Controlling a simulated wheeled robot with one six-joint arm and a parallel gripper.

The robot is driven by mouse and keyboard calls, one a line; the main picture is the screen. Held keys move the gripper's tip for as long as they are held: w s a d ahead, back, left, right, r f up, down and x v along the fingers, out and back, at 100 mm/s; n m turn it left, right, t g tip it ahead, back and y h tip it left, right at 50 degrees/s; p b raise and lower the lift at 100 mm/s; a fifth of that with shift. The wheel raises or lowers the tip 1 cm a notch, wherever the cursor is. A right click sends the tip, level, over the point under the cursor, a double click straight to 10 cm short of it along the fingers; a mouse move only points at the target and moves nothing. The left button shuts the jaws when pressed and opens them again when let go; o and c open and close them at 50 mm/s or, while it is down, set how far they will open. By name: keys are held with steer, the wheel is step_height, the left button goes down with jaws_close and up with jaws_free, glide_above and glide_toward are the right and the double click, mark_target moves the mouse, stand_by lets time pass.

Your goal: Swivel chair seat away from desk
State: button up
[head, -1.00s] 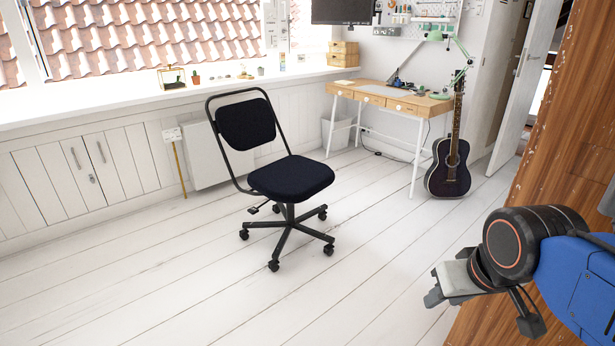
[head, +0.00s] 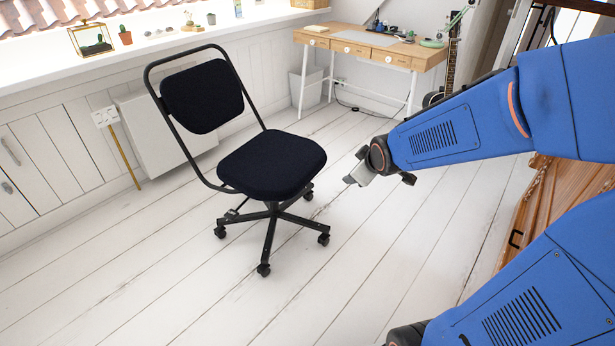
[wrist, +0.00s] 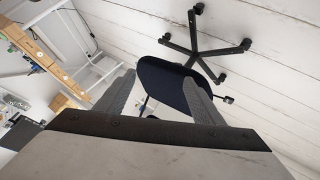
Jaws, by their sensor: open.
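The swivel chair (head: 272,166) has a dark seat, a dark backrest in a black tube frame and a wheeled star base. It stands on the white floor left of centre in the head view, backrest to the left and seat front to the right. The desk (head: 372,50), wood-topped with white legs, is behind it to the right. My gripper (head: 357,173) is just right of the seat, apart from it in the picture. In the wrist view my gripper (wrist: 160,100) is open, and the chair seat (wrist: 166,84) shows beyond and between the fingers. The backrest is largely hidden there.
A white panel (head: 165,130) and a thin wooden post (head: 127,158) stand by the left wall. A bin (head: 305,88) is beside the desk. A guitar (head: 451,60) is partly hidden by my arm. A wooden cabinet (head: 545,215) is at right. The front floor is clear.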

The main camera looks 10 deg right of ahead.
steer(key=w+f+n+t, duration=0.2)
steer(key=w+f+n, duration=0.1)
steer(key=w+f, duration=0.4)
steer(key=n+t+y, duration=0.3)
steer(key=n, duration=0.4)
glide_toward(311, 179)
step_height(311, 179, up, 4)
steer(key=s+d, duration=0.2)
step_height(311, 179, down, 7)
steer(key=s+n+t+y, duration=0.2)
steer(key=s+n+t, duration=0.1)
steer(key=x, duration=1.7)
steer(key=shift+w+r, duration=0.25)
